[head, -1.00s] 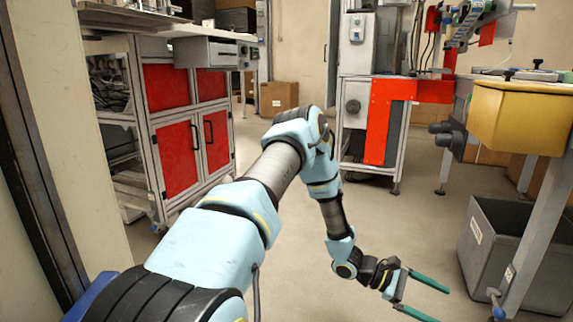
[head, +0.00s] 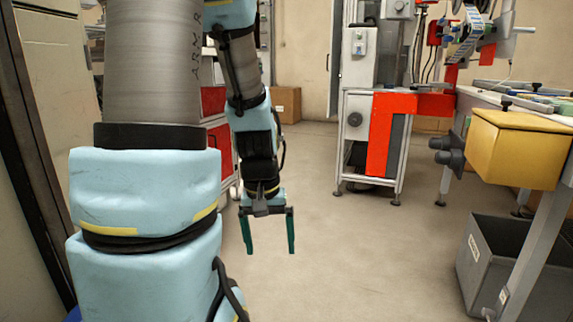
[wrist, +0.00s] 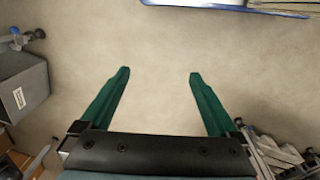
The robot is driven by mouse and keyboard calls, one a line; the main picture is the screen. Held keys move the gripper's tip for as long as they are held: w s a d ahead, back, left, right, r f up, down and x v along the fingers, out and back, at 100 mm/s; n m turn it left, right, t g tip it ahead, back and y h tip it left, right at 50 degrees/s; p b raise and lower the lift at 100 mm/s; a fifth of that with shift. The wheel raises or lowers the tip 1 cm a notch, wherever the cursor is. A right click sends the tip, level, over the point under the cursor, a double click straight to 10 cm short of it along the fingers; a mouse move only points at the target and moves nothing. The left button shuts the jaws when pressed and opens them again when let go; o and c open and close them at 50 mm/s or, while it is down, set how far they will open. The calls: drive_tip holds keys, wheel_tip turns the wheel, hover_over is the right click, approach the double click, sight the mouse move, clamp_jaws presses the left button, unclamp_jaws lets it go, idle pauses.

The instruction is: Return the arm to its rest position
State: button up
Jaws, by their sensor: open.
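My gripper (head: 268,248) hangs below my raised arm in the head view, its two green fingers pointing down and spread apart. It is open with nothing between the fingers. In the wrist view my gripper (wrist: 160,75) shows both green fingers apart over bare floor. My arm's thick blue and grey links fill the left of the head view and hide much of the red-doored cabinet behind.
A grey bin (head: 500,265) stands on the floor at right, under a yellow box (head: 518,148). A machine stand with a red panel (head: 382,135) is behind. A cardboard box (head: 285,104) sits at the back. The middle floor (head: 350,245) is clear.

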drive_tip(key=a+r+t+p, duration=0.1)
drive_tip(key=a+r+p, duration=0.2)
drive_tip(key=r+p, duration=3.5)
wheel_tip(320, 180, up, 3)
drive_tip(key=shift+s+f+m+y, duration=0.1)
drive_tip(key=shift+s+m+y, duration=0.2)
drive_tip(key=shift+y, duration=0.1)
drive_tip(key=shift+a, duration=0.1)
drive_tip(key=shift+c, duration=0.4)
